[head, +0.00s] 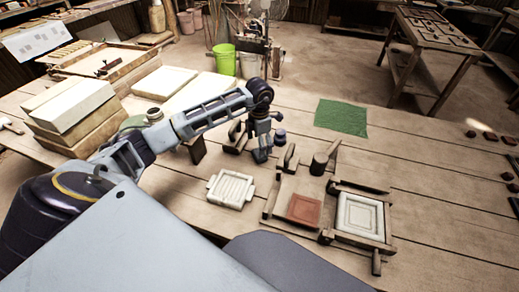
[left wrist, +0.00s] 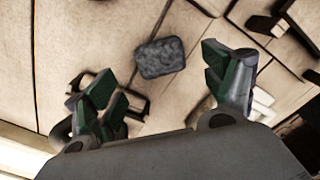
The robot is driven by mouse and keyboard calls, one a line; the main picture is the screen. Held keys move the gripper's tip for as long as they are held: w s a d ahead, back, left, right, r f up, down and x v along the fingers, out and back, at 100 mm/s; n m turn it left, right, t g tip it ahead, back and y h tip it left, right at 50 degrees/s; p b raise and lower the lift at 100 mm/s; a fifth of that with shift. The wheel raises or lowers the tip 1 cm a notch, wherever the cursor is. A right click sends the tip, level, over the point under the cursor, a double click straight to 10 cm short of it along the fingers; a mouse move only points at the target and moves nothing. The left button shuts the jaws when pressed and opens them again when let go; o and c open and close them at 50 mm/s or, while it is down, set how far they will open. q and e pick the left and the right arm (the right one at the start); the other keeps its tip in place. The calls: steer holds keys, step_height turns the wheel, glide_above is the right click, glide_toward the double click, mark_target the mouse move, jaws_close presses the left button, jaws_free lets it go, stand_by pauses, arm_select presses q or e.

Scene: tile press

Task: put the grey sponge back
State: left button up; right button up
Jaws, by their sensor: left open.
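The grey sponge (left wrist: 160,58) is a dark, rounded block lying on the wooden table in the left wrist view. It shows beyond and between the fingers of my left gripper (left wrist: 162,82), which is open with green-padded fingers apart. The sponge appears clear of both fingers. My right gripper is not in view.
A green cloth (head: 341,117) lies behind. Stacked pale blocks (head: 75,108) stand left. The right tabletop is mostly clear.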

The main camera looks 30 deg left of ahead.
arm_select(q)
step_height(320, 180, up, 6)
steer(key=shift+r, duration=0.15)
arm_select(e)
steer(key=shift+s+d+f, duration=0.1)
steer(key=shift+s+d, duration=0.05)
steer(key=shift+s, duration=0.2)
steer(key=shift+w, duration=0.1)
